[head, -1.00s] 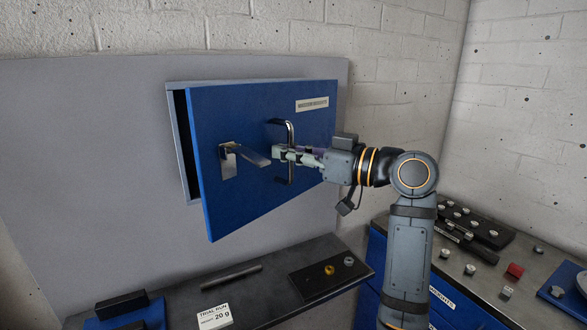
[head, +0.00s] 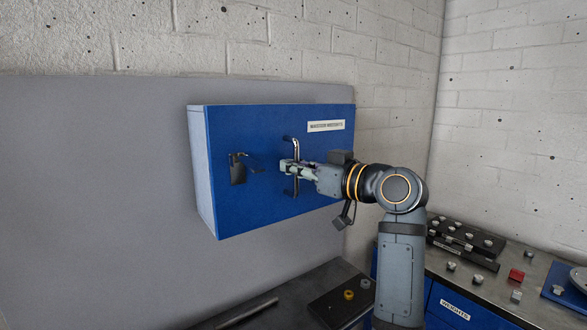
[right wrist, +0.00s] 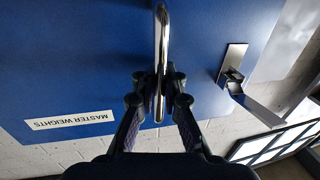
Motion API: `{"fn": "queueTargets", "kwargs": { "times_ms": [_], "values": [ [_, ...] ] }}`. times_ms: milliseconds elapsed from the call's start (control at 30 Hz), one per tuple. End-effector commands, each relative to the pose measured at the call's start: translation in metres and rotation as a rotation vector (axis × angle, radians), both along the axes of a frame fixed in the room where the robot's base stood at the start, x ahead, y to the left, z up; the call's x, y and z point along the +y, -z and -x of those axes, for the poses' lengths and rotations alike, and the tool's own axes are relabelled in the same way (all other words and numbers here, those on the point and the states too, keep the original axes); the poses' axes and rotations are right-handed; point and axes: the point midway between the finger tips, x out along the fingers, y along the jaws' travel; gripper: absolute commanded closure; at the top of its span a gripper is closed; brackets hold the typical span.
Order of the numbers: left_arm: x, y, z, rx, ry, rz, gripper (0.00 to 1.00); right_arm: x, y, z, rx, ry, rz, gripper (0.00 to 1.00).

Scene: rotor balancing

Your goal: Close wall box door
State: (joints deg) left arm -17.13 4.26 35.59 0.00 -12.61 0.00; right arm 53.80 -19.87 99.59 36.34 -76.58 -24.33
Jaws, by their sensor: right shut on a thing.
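The wall box (head: 202,175) is on the grey wall panel, with its pale side at the left. Its blue door (head: 320,190) lies against the box front, with no gap that I can see along the left edge. My right gripper (head: 286,167) is shut on the door's upright metal handle (head: 296,185). In the right wrist view the fingers (right wrist: 159,98) are on both sides of the handle (right wrist: 161,40). A lever latch (head: 237,169) is on the door left of the handle; it also shows in the right wrist view (right wrist: 234,70). My left gripper is out of view.
A dark bench (head: 275,318) stands below the box, with a black tray holding small round parts. At the right, a metal-topped counter (head: 478,285) holds several knobs, a red block (head: 516,275) and blue WEIGHTS drawers (head: 456,309). White brick walls stand behind.

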Motion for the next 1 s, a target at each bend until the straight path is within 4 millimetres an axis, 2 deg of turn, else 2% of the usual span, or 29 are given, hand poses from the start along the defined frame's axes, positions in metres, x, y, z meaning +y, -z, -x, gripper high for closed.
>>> {"fn": "queueTargets", "kwargs": {
  "times_ms": [167, 200, 300, 633, 767, 1000],
  "values": [
    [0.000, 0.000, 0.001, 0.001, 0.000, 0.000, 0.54, 0.000, -0.001, 0.000, -0.002, 0.000, -0.001, 1.00],
    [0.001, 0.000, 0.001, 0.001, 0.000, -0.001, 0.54, 0.000, -0.001, 0.000, -0.002, 0.000, -0.001, 0.90],
    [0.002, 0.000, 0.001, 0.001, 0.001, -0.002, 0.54, 0.000, -0.001, 0.000, -0.002, 0.000, -0.001, 0.80],
    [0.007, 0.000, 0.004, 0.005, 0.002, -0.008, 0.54, -0.005, -0.001, 0.003, -0.003, 0.001, -0.002, 0.80],
    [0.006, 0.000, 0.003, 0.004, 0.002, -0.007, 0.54, -0.024, -0.001, 0.017, -0.006, 0.004, 0.001, 0.80],
    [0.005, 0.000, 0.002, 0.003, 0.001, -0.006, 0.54, -0.071, 0.000, 0.053, -0.004, 0.007, 0.003, 0.80]
  ]
}}
